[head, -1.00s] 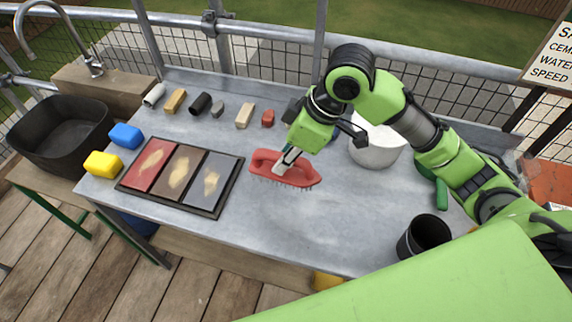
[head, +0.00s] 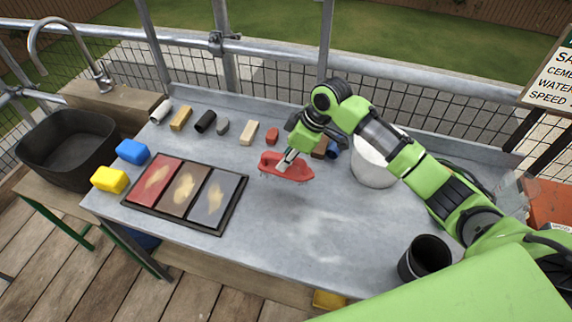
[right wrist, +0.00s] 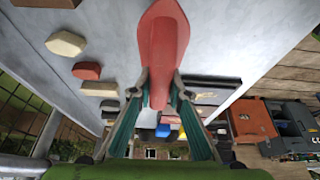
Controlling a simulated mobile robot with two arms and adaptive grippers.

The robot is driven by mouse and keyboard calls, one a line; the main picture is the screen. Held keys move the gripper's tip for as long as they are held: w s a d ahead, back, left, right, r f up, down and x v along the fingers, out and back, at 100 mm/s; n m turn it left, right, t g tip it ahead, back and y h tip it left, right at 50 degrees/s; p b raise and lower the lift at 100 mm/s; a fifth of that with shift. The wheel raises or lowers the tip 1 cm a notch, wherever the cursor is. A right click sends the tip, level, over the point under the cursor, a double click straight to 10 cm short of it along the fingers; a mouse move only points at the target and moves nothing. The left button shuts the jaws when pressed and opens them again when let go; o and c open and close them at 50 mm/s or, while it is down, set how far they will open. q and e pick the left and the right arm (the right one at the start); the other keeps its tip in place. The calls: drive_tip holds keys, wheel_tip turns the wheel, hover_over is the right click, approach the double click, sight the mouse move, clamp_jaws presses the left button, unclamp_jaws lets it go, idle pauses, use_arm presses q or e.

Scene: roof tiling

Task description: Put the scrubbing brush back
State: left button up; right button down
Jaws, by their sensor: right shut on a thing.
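The red scrubbing brush (head: 286,167) is held above the grey table in the head view, right of the tile tray. My right gripper (head: 292,157) is shut on it, and its bristles point down. In the right wrist view the brush (right wrist: 163,50) stretches away from between the two fingers of my right gripper (right wrist: 160,85). The bristles are hidden there. My left gripper is not in view.
A dark tray (head: 228,217) with three coloured tiles lies left of the brush. Blue (head: 132,151) and yellow (head: 109,179) sponges sit at the left edge. Several small blocks line the back. A white bucket (head: 375,168) and black cup (head: 425,257) stand right. The front middle is clear.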

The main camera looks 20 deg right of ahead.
drive_tip(key=shift+w+f, duration=0.25)
drive_tip(key=shift+f, duration=0.1)
wheel_tip(320, 180, down, 2)
drive_tip(key=shift+f+p, duration=0.15)
drive_tip(key=shift+p, duration=0.45)
drive_tip(key=shift+f, duration=0.3)
drive_tip(key=shift+f, duration=0.15)
drive_tip(key=c, duration=1.9)
unclamp_jaws()
drive_tip(key=shift+d+r, duration=0.2)
drive_tip(key=shift+r, duration=0.25)
drive_tip(key=b+v, duration=0.1)
drive_tip(key=v, duration=1)
drive_tip(key=shift+s+r, duration=0.15)
drive_tip(key=shift+r, duration=0.05)
